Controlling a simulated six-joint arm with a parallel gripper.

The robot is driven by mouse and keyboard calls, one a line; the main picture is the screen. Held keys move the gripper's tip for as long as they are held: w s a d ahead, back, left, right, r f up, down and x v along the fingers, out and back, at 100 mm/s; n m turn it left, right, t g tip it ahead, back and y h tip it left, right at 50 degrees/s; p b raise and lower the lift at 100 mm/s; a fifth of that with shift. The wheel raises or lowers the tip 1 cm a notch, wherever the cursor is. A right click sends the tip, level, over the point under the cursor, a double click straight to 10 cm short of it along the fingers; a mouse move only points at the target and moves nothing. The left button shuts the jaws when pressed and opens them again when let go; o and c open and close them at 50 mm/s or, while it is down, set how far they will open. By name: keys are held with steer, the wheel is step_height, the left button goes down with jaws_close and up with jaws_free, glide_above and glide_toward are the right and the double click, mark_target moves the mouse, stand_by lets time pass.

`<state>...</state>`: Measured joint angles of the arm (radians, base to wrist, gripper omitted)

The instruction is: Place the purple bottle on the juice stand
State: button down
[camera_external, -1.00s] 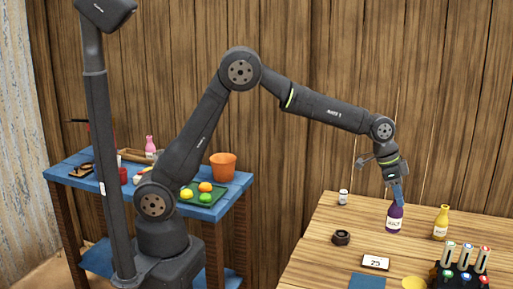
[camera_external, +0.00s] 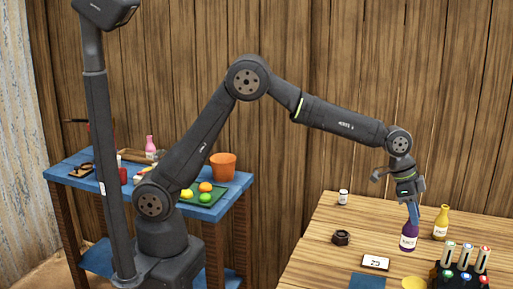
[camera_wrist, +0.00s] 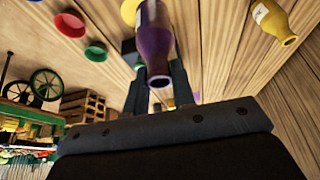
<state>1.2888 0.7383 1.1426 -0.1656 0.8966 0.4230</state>
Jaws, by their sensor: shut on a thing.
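The purple bottle (camera_external: 409,238) with a white label is upright over the wooden table, just left of a yellow bottle (camera_external: 441,224). My gripper (camera_external: 412,212) is shut on the upper part of the purple bottle from above. I cannot tell whether its base is touching the table. In the wrist view the purple bottle (camera_wrist: 154,38) is between the fingers of my gripper (camera_wrist: 158,85), and the yellow bottle (camera_wrist: 272,22) is apart at the upper right. I cannot tell which surface is the juice stand.
On the wooden table (camera_external: 318,233) are a black ring-like object (camera_external: 341,238), a number card (camera_external: 376,262), a white jar (camera_external: 343,197), a blue square (camera_external: 367,282), a yellow dish (camera_external: 414,283) and a black rack (camera_external: 452,278). A blue table (camera_external: 226,204) with a pink bottle (camera_external: 150,144) stands left.

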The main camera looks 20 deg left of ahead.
steer(key=w+d+f, duration=0.1)
steer(key=w+f, duration=0.8)
steer(key=shift+d, duration=0.25)
steer(key=c, duration=1.2)
jaws_free()
steer(key=shift+f, duration=0.1)
steer(key=v, duration=1.6)
steer(key=shift+r, duration=0.25)
steer(key=shift+o, duration=0.4)
steer(key=shift+w+a+r, duration=0.1)
steer(key=shift+r, duration=0.3)
